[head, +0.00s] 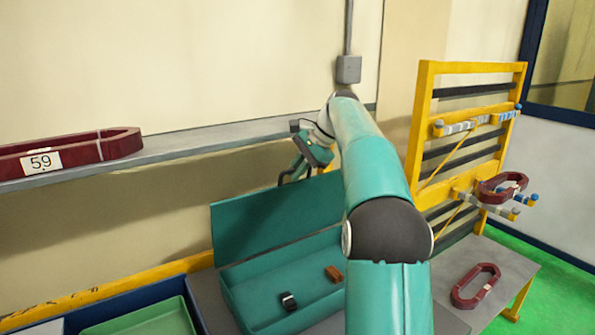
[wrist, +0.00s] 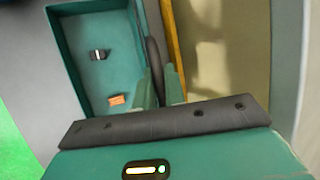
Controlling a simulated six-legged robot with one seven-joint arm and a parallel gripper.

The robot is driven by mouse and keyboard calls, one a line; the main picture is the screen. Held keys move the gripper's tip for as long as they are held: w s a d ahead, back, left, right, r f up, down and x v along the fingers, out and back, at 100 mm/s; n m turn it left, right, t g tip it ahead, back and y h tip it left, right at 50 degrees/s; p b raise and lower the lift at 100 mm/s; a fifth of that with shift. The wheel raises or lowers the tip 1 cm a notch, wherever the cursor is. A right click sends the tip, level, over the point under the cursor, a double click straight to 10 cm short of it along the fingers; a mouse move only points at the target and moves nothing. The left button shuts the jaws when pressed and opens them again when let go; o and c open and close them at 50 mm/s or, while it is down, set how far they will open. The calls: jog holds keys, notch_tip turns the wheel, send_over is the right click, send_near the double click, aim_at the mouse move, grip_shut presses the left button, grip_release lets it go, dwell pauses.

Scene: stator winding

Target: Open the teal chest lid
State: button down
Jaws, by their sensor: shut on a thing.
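The teal chest (head: 285,290) stands on the bench with its lid (head: 265,220) raised, tilted up along the back side. The open inside shows in both views. A small black-and-silver piece (head: 288,301) and an orange-brown block (head: 334,273) lie in it. My gripper (head: 296,175) is at the upper edge of the lid, its fingers partly hidden. In the wrist view the fingers (wrist: 158,88) are close around a dark curved handle (wrist: 154,62) beside the lid; the exact contact is hard to see.
A grey shelf (head: 200,148) with a dark red coil (head: 70,153) runs behind the chest. A yellow rack (head: 420,120) with pegs and a red coil (head: 500,188) stands at right. Another red coil (head: 475,286) lies on the bench. A green-lined tray (head: 150,322) is at lower left.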

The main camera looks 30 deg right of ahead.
dwell(0.3)
jog(key=c, duration=1.5)
grip_release()
jog(key=shift+v, duration=5.95)
